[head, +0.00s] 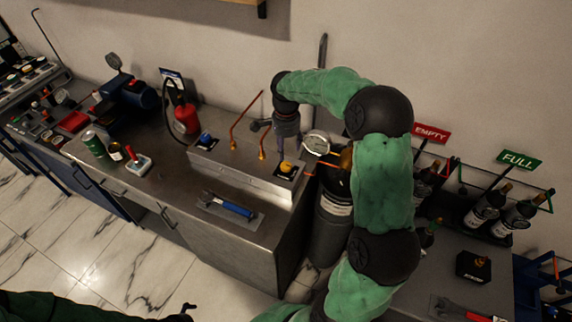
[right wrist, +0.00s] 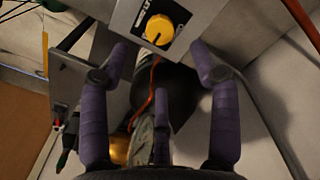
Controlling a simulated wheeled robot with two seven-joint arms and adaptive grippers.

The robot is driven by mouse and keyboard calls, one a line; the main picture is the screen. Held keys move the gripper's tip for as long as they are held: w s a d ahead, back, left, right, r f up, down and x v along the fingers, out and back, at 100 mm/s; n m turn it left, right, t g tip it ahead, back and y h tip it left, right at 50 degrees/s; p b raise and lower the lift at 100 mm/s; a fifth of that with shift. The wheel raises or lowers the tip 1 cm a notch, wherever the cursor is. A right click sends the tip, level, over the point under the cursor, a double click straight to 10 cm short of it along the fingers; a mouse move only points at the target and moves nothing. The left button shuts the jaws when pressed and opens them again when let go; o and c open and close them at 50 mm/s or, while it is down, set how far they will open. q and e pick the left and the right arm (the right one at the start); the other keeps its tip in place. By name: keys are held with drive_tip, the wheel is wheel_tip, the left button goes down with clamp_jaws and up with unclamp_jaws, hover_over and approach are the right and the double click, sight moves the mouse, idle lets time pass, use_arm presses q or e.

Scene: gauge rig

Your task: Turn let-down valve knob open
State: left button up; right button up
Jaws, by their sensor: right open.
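A yellow knob (head: 286,167) sits on a dark plate at the right end of the raised steel panel. It also shows in the right wrist view (right wrist: 160,30), near the top, with a dark pointer line. A blue knob (head: 206,138) is at the panel's left end. I cannot read the labels, so which is the let-down valve is not certain. My right gripper (head: 285,144) points down just above the yellow knob. In the wrist view its purple fingers (right wrist: 163,62) are spread and empty, with the knob beyond them. Part of my left gripper (head: 184,311) shows at the bottom edge.
A round gauge (head: 316,143) and copper pipes (head: 238,124) stand close to my right gripper. A dark cylinder (head: 333,222) stands beside the bench. A blue-handled tool (head: 229,205) lies in front of the panel. A red extinguisher (head: 186,118) stands left.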

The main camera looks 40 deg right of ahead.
sight(286, 165)
wheel_tip(286, 165, down, 9)
drive_tip(key=shift+r+b, duration=0.1)
drive_tip(key=shift+b, duration=0.55)
drive_tip(key=c, duration=1.1)
